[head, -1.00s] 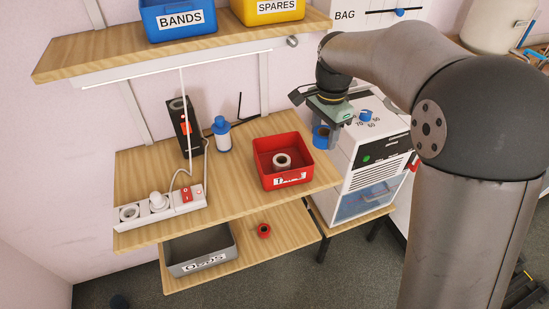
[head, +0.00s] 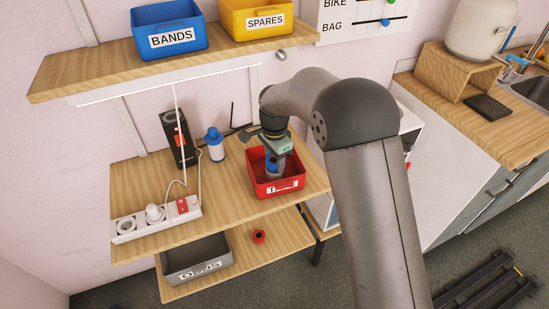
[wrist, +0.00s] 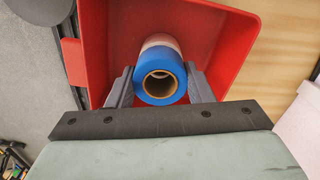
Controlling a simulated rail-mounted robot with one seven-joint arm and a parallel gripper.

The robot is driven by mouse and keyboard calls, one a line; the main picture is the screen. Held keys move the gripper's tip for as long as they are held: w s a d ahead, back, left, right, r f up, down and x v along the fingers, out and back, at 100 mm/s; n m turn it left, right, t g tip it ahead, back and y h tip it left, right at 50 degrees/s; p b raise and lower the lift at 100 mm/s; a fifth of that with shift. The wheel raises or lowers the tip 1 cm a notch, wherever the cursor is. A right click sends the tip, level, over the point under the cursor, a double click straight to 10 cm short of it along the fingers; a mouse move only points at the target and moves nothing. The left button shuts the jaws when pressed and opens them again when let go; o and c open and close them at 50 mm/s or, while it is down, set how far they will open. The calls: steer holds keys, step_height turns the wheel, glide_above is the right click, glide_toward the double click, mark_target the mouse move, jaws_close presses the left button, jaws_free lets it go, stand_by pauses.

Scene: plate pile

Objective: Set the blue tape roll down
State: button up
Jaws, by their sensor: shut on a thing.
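The blue tape roll (wrist: 160,64) sits between the two fingers of my gripper (wrist: 160,88) in the wrist view, its brown core facing the camera. A pale roll (wrist: 160,41) shows just beyond it, inside the red bin; I cannot tell whether the two touch. In the head view my gripper (head: 272,163) reaches down into the red bin (head: 260,189) on the wooden bench, with the blue roll (head: 272,170) partly hidden in it. The gripper is shut on the blue roll. The bin's walls stand around the fingers.
A power strip (head: 155,220) lies at the bench's left. A grey bin (head: 197,260) and a small red roll (head: 259,237) are on the lower shelf. The bench middle is clear.

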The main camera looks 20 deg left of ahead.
mark_target(275, 159)
steer(key=shift+f, duration=0.35)
steer(key=o, duration=1)
steer(key=shift+c, duration=0.2)
step_height(275, 159, up, 13)
steer(key=b, duration=0.1)
steer(key=shift+f, duration=0.2)
